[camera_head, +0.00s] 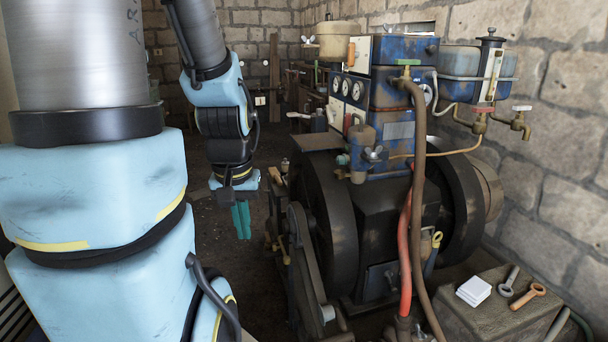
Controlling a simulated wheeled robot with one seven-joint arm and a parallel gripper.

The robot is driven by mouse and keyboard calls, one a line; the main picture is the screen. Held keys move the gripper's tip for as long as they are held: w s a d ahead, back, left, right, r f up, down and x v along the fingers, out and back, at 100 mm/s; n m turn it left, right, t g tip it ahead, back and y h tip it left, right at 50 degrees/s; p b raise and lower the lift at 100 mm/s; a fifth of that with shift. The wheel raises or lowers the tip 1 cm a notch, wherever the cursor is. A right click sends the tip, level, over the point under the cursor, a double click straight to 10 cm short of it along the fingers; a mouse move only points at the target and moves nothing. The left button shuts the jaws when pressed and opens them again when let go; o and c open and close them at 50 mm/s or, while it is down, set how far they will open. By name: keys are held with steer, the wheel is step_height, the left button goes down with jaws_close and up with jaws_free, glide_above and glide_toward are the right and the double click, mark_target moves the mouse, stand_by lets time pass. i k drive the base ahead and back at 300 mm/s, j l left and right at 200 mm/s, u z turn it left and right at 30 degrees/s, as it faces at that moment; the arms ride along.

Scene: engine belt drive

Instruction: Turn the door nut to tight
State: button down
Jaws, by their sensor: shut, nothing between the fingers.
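My gripper (241,221) hangs at the left of the engine with its teal fingers pointing down, shut and empty. It is apart from the engine. A grey wing-shaped nut (375,154) shows on the front of the blue engine body, to the right of and higher in the picture than my gripper. I cannot tell for sure that this is the door nut, nor how tight it is. A small dark door or plate (381,281) is low on the engine front; no nut on it is clear.
Large dark flywheels (331,215) flank the engine. A red hose (405,250) and a brown hose (419,200) run down its front. A stone block (480,315) at lower right holds white cards (474,291) and tools. Dark floor is open behind my gripper.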

mark_target(389, 274)
steer(key=k+l, duration=0.15)
steer(key=l, duration=0.25)
steer(key=k+l+u, duration=0.1)
steer(key=l, duration=0.3)
steer(key=k+l, duration=0.25)
steer(key=l+u, duration=0.05)
steer(key=l, duration=0.05)
